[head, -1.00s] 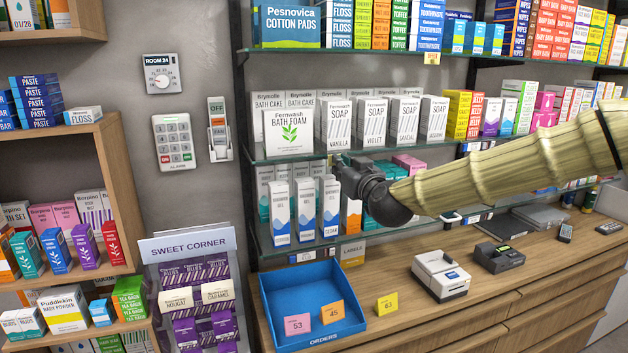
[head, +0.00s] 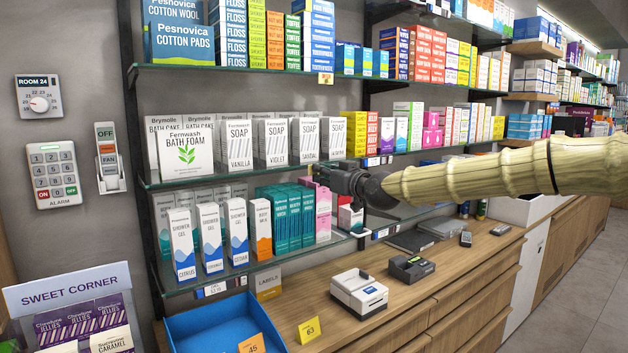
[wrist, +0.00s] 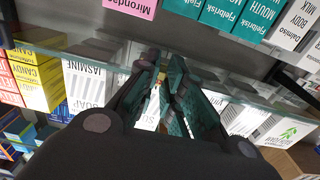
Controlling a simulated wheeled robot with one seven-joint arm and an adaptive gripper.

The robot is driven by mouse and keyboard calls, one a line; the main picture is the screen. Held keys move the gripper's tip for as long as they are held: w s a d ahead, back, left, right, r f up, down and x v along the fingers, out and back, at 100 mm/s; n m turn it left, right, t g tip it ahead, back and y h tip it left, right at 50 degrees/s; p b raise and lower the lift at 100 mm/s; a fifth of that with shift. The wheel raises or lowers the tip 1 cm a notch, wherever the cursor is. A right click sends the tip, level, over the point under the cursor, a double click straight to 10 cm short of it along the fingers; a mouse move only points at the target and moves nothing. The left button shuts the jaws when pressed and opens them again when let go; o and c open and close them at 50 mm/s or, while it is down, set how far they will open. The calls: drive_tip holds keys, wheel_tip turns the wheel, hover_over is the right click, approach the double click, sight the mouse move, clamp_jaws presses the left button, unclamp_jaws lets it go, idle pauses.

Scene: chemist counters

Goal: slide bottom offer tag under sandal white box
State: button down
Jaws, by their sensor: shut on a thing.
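The white sandal soap box (head: 308,135) stands on the middle glass shelf, between the violet box (head: 276,140) and the jasmine box (head: 334,137). My gripper (head: 327,174) is at that shelf's front edge, below and slightly right of the sandal box in the head view. In the wrist view, its dark teal fingers (wrist: 165,72) are closed at the shelf edge. A small yellow-orange piece, seemingly the bottom offer tag (wrist: 153,100), shows between them. The rest is hidden. The jasmine box (wrist: 83,85) is left of the fingers; a white box, partly covered, is behind them.
Another offer tag (head: 325,78) hangs on the upper shelf edge. Shower gel boxes (head: 210,238) and pink boxes stand on the shelf below, close under my gripper. The counter holds a blue tray (head: 190,330), a white printer (head: 358,292) and a yellow 63 card (head: 308,330).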

idle(0.3)
drive_tip(key=c, duration=1.5)
unclamp_jaws()
drive_tip(key=v, duration=1.2)
